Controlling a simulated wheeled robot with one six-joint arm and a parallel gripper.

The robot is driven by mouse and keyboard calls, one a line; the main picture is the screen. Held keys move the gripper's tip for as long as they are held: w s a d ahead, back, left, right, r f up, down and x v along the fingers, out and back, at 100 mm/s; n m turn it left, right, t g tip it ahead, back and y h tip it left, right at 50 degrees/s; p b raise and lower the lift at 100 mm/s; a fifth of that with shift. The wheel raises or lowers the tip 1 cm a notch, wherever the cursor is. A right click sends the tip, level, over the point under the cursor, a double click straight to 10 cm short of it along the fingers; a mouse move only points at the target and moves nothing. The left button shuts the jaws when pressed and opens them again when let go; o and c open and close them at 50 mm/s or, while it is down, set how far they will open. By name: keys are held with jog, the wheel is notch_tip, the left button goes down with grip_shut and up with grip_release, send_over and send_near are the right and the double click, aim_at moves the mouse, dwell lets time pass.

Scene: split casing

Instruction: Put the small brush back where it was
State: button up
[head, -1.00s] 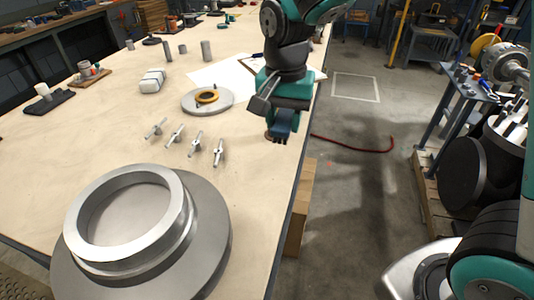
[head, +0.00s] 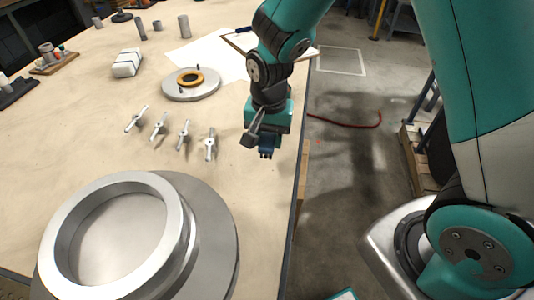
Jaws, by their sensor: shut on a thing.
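My gripper (head: 267,152) hangs jaws down over the right edge of the workbench (head: 75,148), to the right of several small metal T-shaped fittings. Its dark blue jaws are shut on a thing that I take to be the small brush. The brush is too small and too hidden by the jaws to make out. I cannot tell whether the jaws or the brush touch the bench top.
A large metal flanged ring (head: 172,225) fills the near bench. A red hose (head: 345,123) lies on the floor.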

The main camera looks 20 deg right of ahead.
aim_at(268, 165)
jog(key=shift+f, duration=3.05)
jog(key=shift+f, duration=0.15)
jog(key=o, duration=1)
jog(key=shift+o, duration=0.2)
notch_tip(268, 165, up, 12)
jog(key=shift+f, duration=0.1)
jog(key=s+r, duration=0.1)
jog(key=r+n, duration=0.1)
jog(key=shift+s+a+r+y, duration=0.3)
jog(key=shift+s+a+r, duration=0.05)
jog(key=shift+s, duration=0.05)
jog(key=s+a+r+n+y, duration=0.1)
jog(key=s+a+r+n, duration=0.1)
jog(key=s+r+n, duration=0.3)
jog(key=s+a+r+n+y, duration=0.1)
jog(key=s+r+n, duration=0.3)
jog(key=s+n, duration=0.4)
jog(key=s+y, duration=0.1)
jog(key=s, duration=0.4)
jog(key=shift+a+r+y, duration=0.3)
jog(key=shift+a+r, duration=0.05)
jog(key=shift+r, duration=0.05)
